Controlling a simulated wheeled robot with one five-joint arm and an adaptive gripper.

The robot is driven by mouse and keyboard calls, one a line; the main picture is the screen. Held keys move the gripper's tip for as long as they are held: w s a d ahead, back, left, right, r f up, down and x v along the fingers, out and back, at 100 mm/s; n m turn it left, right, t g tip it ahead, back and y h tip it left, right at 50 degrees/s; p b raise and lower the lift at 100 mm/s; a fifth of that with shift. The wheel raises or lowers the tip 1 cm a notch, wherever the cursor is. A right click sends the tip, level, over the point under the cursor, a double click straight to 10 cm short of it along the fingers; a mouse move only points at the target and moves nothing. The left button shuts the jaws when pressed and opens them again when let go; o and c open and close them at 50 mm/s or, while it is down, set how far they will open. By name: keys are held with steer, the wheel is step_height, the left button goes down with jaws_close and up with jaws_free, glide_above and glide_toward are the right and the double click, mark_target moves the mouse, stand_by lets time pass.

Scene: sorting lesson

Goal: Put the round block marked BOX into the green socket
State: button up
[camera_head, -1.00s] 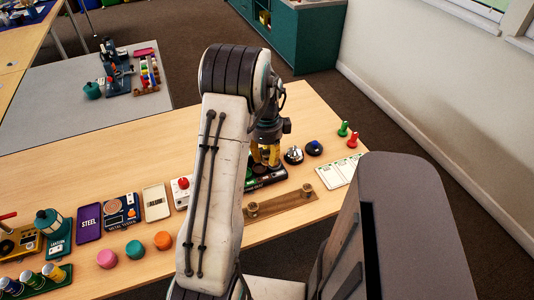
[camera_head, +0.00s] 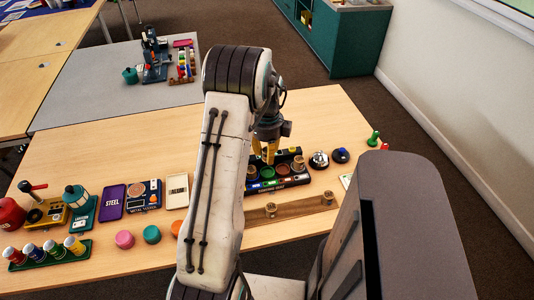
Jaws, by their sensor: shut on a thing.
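My gripper (camera_head: 264,154) has yellow fingers and points down above the back edge of the black sorting tray (camera_head: 291,183). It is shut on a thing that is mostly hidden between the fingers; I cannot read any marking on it. The tray has a row of coloured round sockets. The green socket (camera_head: 267,172) is just in front of and below the fingers, with a red socket (camera_head: 282,170) to its right. A wooden round block (camera_head: 298,163) stands at the tray's right end. My arm hides the tray's left end.
A wooden rack (camera_head: 295,208) with two round wooden blocks lies in front of the tray. A chrome bell (camera_head: 319,160) and a blue button (camera_head: 340,155) stand to the right. Pink (camera_head: 124,239), teal (camera_head: 152,234) and orange pieces lie at the front left.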

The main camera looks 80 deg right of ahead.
mark_target(267, 173)
steer(key=shift+f, duration=0.1)
steer(key=shift+f+m, duration=0.15)
steer(key=shift+m, duration=0.15)
steer(key=shift+f+b, duration=1.9)
steer(key=shift+f, duration=0.8)
steer(key=shift+f+b, duration=0.5)
steer(key=shift+f, duration=0.05)
steer(key=o, duration=0.5)
steer(key=shift+o, duration=0.2)
steer(key=shift+r, duration=0.1)
steer(key=shift+r+p, duration=3.95)
steer(key=shift+r, duration=1.5)
